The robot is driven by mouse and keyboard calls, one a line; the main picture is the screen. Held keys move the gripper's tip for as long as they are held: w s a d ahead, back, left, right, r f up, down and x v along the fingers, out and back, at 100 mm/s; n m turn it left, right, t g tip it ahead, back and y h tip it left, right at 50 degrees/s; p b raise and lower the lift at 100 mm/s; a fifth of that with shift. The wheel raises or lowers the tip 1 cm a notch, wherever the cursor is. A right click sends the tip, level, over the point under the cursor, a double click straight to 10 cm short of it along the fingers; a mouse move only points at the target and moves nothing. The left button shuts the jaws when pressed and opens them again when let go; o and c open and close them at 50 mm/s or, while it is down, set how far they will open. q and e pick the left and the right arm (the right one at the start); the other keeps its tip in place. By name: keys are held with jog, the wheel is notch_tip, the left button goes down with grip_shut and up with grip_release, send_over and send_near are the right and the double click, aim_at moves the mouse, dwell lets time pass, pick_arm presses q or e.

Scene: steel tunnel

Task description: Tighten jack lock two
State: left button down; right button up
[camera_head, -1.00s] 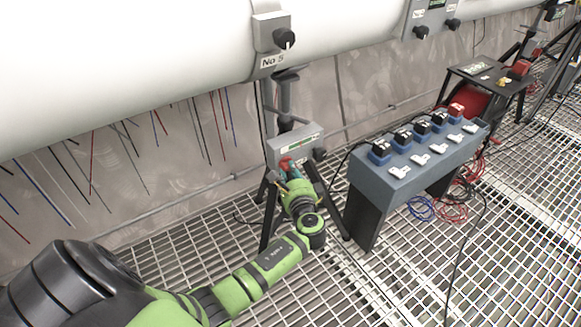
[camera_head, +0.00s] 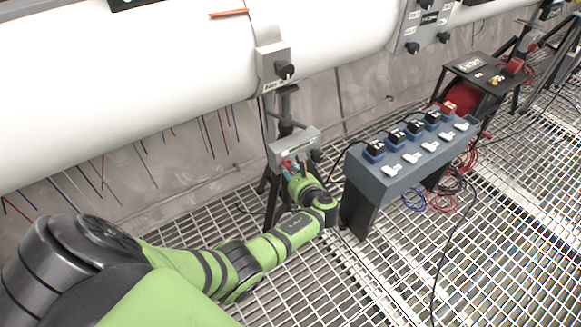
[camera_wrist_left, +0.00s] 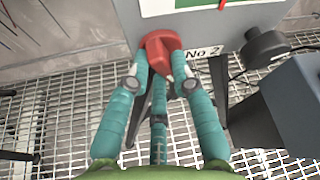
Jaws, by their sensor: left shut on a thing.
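A grey jack box (camera_head: 293,146) sits on a dark stand under the big white pipe. It also shows in the left wrist view (camera_wrist_left: 215,32), with a label reading "No 2". On its front is a red lock knob (camera_wrist_left: 162,48); in the head view the knob (camera_head: 287,166) is small and partly covered. My left gripper (camera_head: 293,173) is at the knob. In the left wrist view its teal fingers (camera_wrist_left: 163,72) are closed around the knob's sides. A black knob (camera_wrist_left: 263,47) sits to the right on the same box. My right gripper is not in view.
A blue-grey bench (camera_head: 385,185) with several dark-topped blocks and white pieces stands close to the right of the box. The pipe (camera_head: 180,90) runs above. Open grating (camera_head: 500,240) lies at the right.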

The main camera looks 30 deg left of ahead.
pick_arm(q)
jog(key=shift+w+r+m+g, duration=0.1)
jog(key=shift+r+m+g, duration=0.05)
jog(key=shift+m+g, duration=0.55)
jog(key=shift+m+g+y+p, duration=0.3)
jog(key=shift+m+y, duration=0.1)
jog(key=shift+m, duration=0.4)
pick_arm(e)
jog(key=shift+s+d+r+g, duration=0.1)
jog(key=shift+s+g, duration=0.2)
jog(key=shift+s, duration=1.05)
pick_arm(q)
jog(key=c, duration=1.1)
grip_release()
jog(key=shift+o, duration=0.2)
jog(key=v, duration=1.2)
jog(key=shift+w, duration=0.15)
